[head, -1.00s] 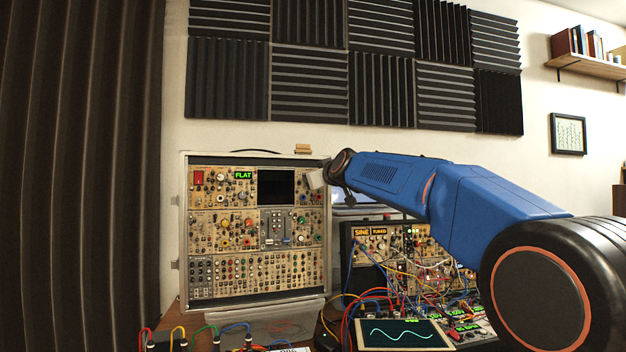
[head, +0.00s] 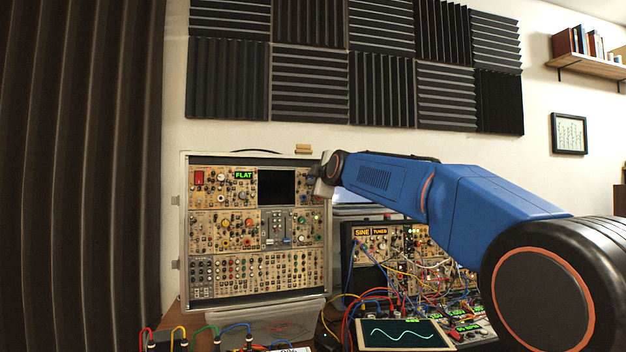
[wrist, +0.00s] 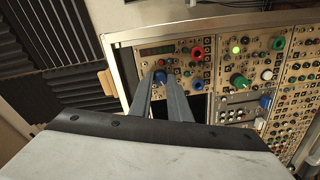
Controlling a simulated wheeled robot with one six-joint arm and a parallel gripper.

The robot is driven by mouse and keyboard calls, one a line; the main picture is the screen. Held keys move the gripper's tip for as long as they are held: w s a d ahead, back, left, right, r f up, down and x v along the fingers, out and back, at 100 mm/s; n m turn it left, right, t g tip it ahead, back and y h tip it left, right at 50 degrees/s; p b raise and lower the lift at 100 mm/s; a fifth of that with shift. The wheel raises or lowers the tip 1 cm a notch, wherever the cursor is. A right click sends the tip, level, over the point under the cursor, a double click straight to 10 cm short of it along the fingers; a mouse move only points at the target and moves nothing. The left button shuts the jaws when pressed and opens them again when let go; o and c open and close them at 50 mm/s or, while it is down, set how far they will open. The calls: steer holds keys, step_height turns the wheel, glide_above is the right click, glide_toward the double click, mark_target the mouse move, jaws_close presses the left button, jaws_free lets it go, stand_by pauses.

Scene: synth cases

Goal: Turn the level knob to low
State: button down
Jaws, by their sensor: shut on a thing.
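The synthesizer case (head: 186,240) stands upright against the wall, its front panel full of knobs and jacks. In the wrist view, my gripper (wrist: 161,77) has its two long grey fingers closed on a small blue knob (wrist: 160,76) on the upper panel. The knob's label and pointer are too small to read, so I cannot tell its setting. In the head view, my gripper (head: 319,187) is at the case's upper right edge and hides that part of the panel. A green display (head: 243,175) on the case reads FLAT.
A red knob (wrist: 196,53) and another blue knob (wrist: 197,85) sit close to the right of my fingers. A green knob (wrist: 240,81) is farther right. A second synthesizer (head: 372,233) with many patch cables stands below my arm. A waveform screen (head: 402,334) lies in front.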

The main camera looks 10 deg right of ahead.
steer(key=shift+f+n, duration=0.1)
steer(key=shift+n, duration=2)
steer(key=c, duration=1.7)
jaws_free()
steer(key=shift+a, duration=0.1)
steer(key=shift+o, duration=0.2)
steer(key=shift+s, duration=0.15)
steer(key=s+d, duration=0.2)
steer(key=s, duration=1.5)
steer(key=shift+r, duration=0.25)
